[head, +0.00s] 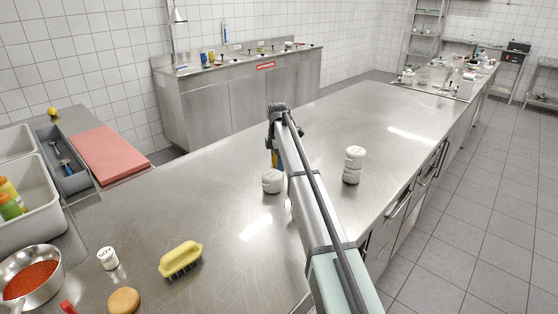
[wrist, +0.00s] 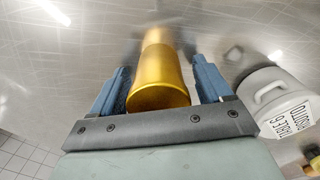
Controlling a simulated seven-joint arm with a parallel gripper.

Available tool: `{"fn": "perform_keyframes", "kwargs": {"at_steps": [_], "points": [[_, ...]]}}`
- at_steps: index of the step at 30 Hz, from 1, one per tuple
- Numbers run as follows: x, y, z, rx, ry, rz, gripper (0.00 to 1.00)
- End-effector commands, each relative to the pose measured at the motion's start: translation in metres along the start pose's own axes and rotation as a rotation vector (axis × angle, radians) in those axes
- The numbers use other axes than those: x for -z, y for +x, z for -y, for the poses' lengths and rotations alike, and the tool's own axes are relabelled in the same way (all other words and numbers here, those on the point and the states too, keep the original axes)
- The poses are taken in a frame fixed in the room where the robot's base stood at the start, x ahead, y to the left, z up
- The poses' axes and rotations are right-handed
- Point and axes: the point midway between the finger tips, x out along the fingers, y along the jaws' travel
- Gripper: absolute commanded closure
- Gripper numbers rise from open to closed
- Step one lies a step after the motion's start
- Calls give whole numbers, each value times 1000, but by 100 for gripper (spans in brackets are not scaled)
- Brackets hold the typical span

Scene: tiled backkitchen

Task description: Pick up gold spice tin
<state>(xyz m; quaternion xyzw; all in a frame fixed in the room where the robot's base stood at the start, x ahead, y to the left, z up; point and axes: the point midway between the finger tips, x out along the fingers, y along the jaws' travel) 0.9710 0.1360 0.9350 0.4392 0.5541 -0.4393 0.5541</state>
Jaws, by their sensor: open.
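The gold spice tin (wrist: 160,75) is a shiny gold cylinder in the middle of the wrist view. My gripper (wrist: 162,72) is open, with one blue finger on each side of the tin. In the head view my gripper (head: 274,157) is low over the steel counter, and my arm hides most of the tin there.
A white labelled container (wrist: 285,100) stands close to the right finger; a white container (head: 272,181) also shows beside my gripper in the head view. White stacked containers (head: 353,165) stand further right. A yellow brush (head: 180,259) and a white jar (head: 108,258) lie left on the counter (head: 215,205).

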Motion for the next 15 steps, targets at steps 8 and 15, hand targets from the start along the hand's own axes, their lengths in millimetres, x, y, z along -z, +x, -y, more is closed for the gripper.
{"fn": "perform_keyframes", "kwargs": {"at_steps": [8, 15], "points": [[0, 1, 0, 0, 0, 0, 27], [0, 1, 0, 0, 0, 0, 50]]}}
